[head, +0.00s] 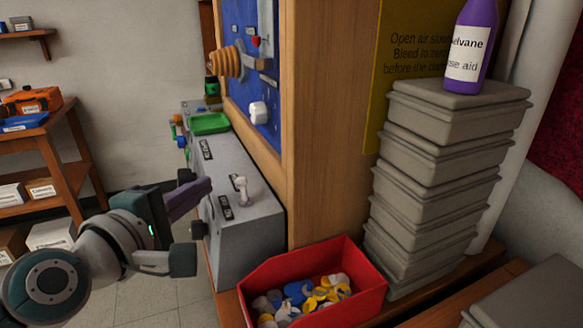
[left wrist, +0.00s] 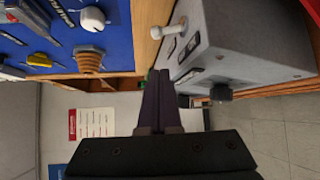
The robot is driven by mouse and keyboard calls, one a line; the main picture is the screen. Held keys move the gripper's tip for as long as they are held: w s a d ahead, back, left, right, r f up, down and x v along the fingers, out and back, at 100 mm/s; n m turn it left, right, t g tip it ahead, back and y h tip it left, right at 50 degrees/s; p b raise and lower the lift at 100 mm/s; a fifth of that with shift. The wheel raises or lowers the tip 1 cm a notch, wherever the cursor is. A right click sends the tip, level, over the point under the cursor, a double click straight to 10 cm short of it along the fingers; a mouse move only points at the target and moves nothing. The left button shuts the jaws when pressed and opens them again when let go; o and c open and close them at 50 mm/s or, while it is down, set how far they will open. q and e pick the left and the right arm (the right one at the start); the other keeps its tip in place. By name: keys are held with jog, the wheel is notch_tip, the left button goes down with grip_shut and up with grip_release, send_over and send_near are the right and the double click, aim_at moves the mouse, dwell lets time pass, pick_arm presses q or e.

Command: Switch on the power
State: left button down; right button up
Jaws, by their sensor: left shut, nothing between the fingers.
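A grey box-shaped unit (head: 236,232) stands below the blue panel. A pale lever switch (head: 241,188) sticks up from its top, with dark labels beside it. A black knob (head: 198,230) is on its front face. My left gripper (head: 204,187) is shut and empty, its purple fingers close to the unit's front upper edge, left of the lever. In the left wrist view the closed fingers (left wrist: 158,78) point past the unit (left wrist: 245,50), with the lever (left wrist: 168,31) and the knob (left wrist: 221,92) apart from them. Contact with the unit cannot be told. My right gripper is not in view.
A red bin (head: 262,277) of colored pieces sits in front of the unit. Stacked grey boxes (head: 435,190) topped by a purple bottle (head: 470,38) stand at right. A green tray (head: 209,124) lies behind the lever. A wooden shelf (head: 62,160) stands at left.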

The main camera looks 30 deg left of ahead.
aim_at(219, 189)
pick_arm(q)
jog(key=b+x, duration=0.1)
jog(key=x, duration=0.4)
jog(key=shift+w, duration=0.2)
jog(key=d, duration=0.1)
jog(key=p, duration=0.1)
jog(key=s+d+p, duration=0.1)
jog(key=shift+s+d+r, duration=0.1)
jog(key=shift+d+r, duration=0.2)
jog(key=shift+r, duration=0.05)
jog(key=shift+s+d, duration=0.2)
jog(key=shift+d, duration=0.15)
